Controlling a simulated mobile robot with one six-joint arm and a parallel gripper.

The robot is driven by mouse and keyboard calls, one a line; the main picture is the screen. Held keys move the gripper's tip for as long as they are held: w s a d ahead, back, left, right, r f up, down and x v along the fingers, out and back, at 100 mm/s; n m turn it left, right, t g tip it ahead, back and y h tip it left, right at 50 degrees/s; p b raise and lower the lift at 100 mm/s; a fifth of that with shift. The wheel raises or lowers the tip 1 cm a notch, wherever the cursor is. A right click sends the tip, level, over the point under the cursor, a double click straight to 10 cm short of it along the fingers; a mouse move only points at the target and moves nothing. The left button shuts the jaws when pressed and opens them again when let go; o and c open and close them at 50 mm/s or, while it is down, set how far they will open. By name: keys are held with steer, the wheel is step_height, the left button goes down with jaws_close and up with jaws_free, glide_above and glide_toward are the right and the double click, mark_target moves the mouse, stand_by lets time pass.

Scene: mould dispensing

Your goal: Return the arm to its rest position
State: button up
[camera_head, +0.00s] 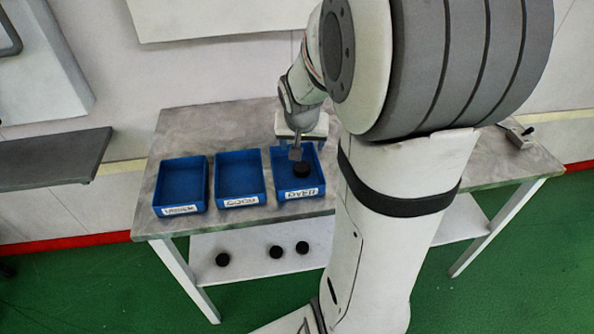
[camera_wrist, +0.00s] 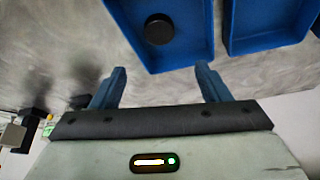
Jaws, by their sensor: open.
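My gripper (camera_head: 295,153) is above the rightmost blue tray in the head view. In the wrist view my gripper (camera_wrist: 160,88) has its two blue fingers spread wide apart with nothing between them. A black round puck (camera_head: 301,169) lies inside that rightmost blue tray (camera_head: 311,191). In the wrist view the puck (camera_wrist: 158,30) lies on the floor of the tray (camera_wrist: 181,64), beyond the fingertips and apart from them. My arm hides part of the table and the tray's back right side.
Two more blue trays, a left one (camera_head: 160,203) and a middle one (camera_head: 221,200), stand empty on the grey table (camera_head: 190,122). Several black pucks (camera_head: 276,252) lie on the lower shelf (camera_head: 240,242). A grey shelf (camera_head: 60,160) juts in at left. A small device (camera_head: 517,134) sits at the table's right.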

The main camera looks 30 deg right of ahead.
steer(key=shift+r, duration=0.15)
steer(key=s+a+r+n+y, duration=0.1)
steer(key=s+a+r+n, duration=0.1)
steer(key=s+a, duration=0.4)
steer(key=s+a+r+n+g+y, duration=0.1)
steer(key=s+a+r+n, duration=0.2)
steer(key=s+a, duration=0.4)
steer(key=s+n, duration=0.1)
steer(key=s, duration=0.2)
steer(key=shift+s, duration=0.1)
stand_by(1.2)
